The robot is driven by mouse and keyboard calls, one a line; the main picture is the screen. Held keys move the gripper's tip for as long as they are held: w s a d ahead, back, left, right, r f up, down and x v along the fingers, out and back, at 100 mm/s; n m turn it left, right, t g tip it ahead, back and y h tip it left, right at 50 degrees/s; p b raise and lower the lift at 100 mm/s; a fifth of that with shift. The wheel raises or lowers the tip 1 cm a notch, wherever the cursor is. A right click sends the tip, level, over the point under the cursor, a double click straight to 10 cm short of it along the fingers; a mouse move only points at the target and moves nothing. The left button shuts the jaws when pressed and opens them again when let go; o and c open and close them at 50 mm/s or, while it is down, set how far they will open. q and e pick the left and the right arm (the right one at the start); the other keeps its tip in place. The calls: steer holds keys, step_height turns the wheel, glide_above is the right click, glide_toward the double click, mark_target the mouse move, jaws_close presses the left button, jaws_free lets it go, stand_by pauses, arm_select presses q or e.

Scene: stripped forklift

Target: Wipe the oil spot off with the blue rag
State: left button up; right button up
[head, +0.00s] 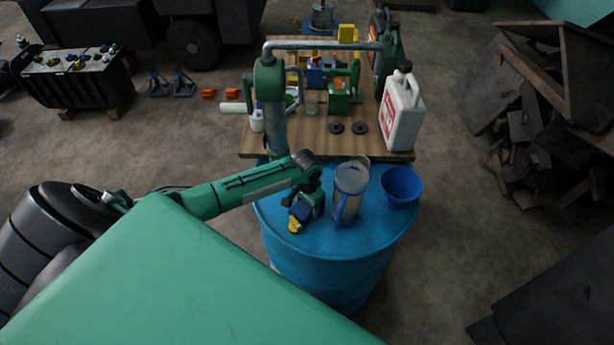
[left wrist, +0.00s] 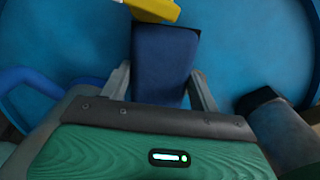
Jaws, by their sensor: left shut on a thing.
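My left gripper (head: 299,209) is low over the top of a blue drum (head: 335,262). It is shut on a dark blue block-shaped thing, which I take for the blue rag (left wrist: 165,62); it shows between the two fingers in the left wrist view. A yellow piece (left wrist: 153,8) shows at the far end of the rag, and also below the gripper in the head view (head: 295,226); I cannot tell whether it is joined to the rag. I cannot make out the oil spot in either view. My right gripper is not in view.
A metal jug (head: 349,186) with a blue handle stands right of the gripper. A blue bowl (head: 402,186) is at the drum's right edge. A green-headed pump (head: 270,85) rises behind. A wooden bench (head: 312,138) holds a white jug (head: 402,112) and tools. The drum's front top is bare.

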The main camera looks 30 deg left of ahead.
arm_select(q)
steer(key=shift+s+f+p, duration=0.35)
steer(key=shift+s, duration=0.35)
steer(key=shift+w+a+f, duration=0.15)
steer(key=shift+w+a, duration=0.05)
steer(key=shift+a, duration=0.05)
steer(key=shift+w+a+r+b, duration=0.2)
steer(key=shift+w+a+b, duration=0.1)
steer(key=shift+w+a, duration=0.2)
steer(key=shift+w+a+r+b, duration=0.15)
steer(key=shift+w+a+b, duration=0.1)
steer(key=shift+w+a, duration=0.25)
steer(key=shift+w+a+b, duration=0.2)
steer(key=shift+w, duration=0.35)
steer(key=shift+w+a+b, duration=0.15)
steer(key=shift+w+a, duration=0.05)
steer(key=shift+w, duration=0.35)
steer(key=shift+w+a+r+b, duration=0.15)
steer(key=shift+w+a+b, duration=0.25)
steer(key=shift+w, duration=0.5)
steer(key=shift+r, duration=0.2)
